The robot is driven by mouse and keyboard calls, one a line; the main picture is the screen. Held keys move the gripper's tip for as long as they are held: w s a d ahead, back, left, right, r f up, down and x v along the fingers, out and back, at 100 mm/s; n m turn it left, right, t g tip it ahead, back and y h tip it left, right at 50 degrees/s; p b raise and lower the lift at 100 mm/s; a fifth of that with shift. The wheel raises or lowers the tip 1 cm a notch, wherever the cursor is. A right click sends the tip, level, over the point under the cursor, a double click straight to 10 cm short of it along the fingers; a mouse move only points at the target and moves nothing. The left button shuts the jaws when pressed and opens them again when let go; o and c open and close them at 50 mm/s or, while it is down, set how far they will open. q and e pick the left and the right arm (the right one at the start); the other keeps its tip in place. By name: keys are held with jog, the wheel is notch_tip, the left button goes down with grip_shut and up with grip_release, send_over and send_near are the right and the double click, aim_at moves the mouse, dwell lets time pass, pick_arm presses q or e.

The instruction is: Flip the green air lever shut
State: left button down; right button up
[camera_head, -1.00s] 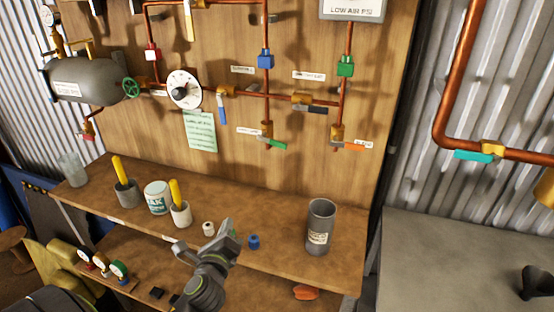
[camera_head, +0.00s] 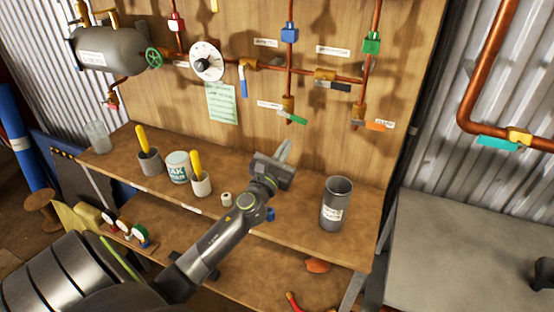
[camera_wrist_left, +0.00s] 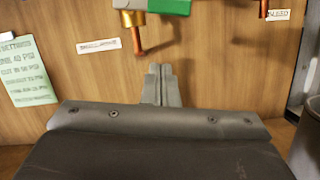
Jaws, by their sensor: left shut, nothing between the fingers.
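The green lever (camera_head: 292,118) sits on a brass valve (camera_head: 288,102) at the lower end of a vertical copper pipe on the wooden board. It points right and slightly down, crosswise to that pipe. It shows large at the top of the left wrist view (camera_wrist_left: 170,7), partly cut off, with a copper stub below the valve. My left gripper (camera_head: 286,149) is shut and empty, just below the lever and apart from it. Its fingertips also show in the left wrist view (camera_wrist_left: 160,70), under the stub. My right gripper is not in view.
An orange lever (camera_head: 376,125) is to the right and a black lever (camera_head: 334,85) above. A blue lever (camera_head: 243,82) hangs at the left. A grey cup (camera_head: 336,205) and pots stand on the wooden shelf (camera_head: 300,210).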

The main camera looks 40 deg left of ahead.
aim_at(297, 121)
pick_arm(q)
jog(key=r+p, duration=0.1)
jog(key=w+r+p, duration=0.1)
jog(key=r, duration=0.1)
jog(key=r+p, duration=0.1)
jog(key=shift+w+d+r, duration=0.15)
jog(key=shift+w+d, duration=0.05)
jog(key=shift+w, duration=0.15)
jog(key=r+n, duration=0.1)
jog(key=n+y+p, duration=0.1)
jog(key=n, duration=0.1)
jog(key=shift+w+d+r+p, duration=0.1)
jog(key=shift+d+r+p, duration=0.2)
jog(key=shift+d+r, duration=0.1)
